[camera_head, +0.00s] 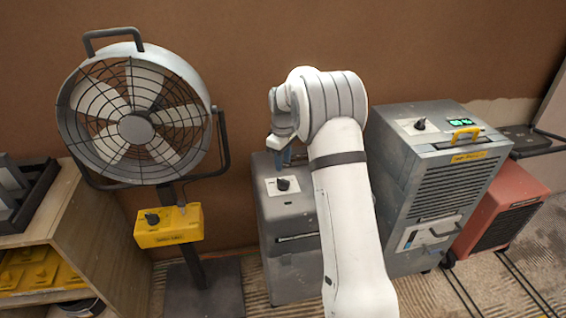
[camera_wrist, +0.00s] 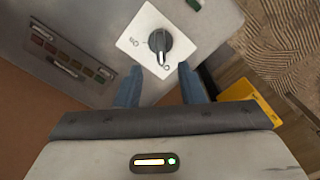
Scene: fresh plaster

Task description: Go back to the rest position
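My gripper (camera_head: 284,158) hangs above the top of a grey box-shaped machine (camera_head: 288,222) in the middle of the head view. In the wrist view my gripper (camera_wrist: 159,77) has two blue fingers standing well apart with nothing between their tips. A dark rotary knob (camera_wrist: 157,41) on a white label plate lies just beyond the fingertips; it looks clear of them. Its pale pointer mark faces towards my gripper. The same knob (camera_head: 283,184) shows below my gripper in the head view. My arm covers part of the machine's right side.
A large fan (camera_head: 136,115) with a yellow control box (camera_head: 168,225) stands left. A wooden shelf (camera_head: 110,240) with yellow items is further left. A tall grey dehumidifier-like unit (camera_head: 435,190) with a lit green display stands close right of my arm. A red unit (camera_head: 505,215) is behind it.

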